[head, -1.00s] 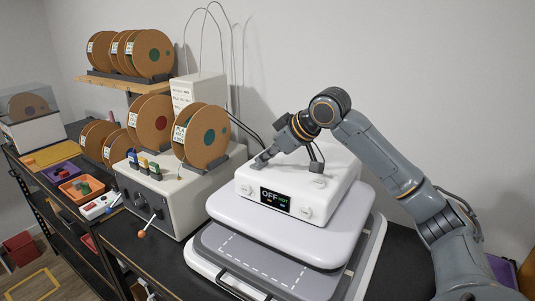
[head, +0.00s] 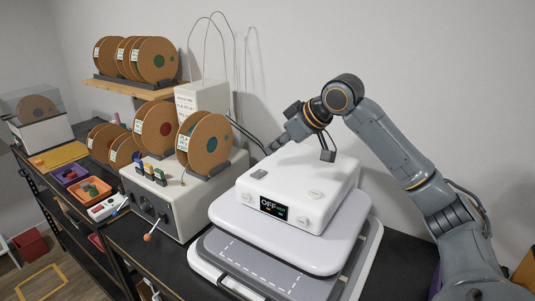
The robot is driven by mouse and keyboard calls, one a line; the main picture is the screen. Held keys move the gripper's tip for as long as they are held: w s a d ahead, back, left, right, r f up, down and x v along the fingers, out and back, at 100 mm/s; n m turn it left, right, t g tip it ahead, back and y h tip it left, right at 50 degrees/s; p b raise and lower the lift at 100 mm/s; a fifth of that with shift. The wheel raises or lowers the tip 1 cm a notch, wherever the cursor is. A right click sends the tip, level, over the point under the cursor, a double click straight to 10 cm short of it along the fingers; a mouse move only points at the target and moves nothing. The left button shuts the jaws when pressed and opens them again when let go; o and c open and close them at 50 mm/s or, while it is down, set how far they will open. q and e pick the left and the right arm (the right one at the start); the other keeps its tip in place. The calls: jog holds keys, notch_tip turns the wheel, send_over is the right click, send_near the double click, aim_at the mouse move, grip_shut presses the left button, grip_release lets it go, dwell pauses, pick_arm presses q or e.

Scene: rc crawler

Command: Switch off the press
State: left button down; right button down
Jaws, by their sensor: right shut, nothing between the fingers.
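The press (head: 300,190) is a white box-shaped head above a pale rounded plate (head: 290,238) and a grey lower bed (head: 250,267) with a dashed outline. Its dark front display (head: 273,209) reads OFF, with small green text beside it that seems to say HOT. Small pale buttons sit on the press front and top, such as one at the front right (head: 315,195). My right gripper (head: 300,150) is over the back of the press top, shut and holding nothing. Whether its fingers touch the top is unclear. My left gripper is not in view.
Left of the press stands a white control box (head: 165,205) with an orange-knobbed lever (head: 147,237) and round brown reels (head: 205,143). More reels sit on a wooden shelf (head: 130,88). Orange and purple trays (head: 68,173) lie farther left on the dark bench.

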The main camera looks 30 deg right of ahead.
jog(key=b+v, duration=0.1)
jog(key=v, duration=0.5)
jog(key=shift+d+r, duration=0.25)
jog(key=shift+d, duration=0.15)
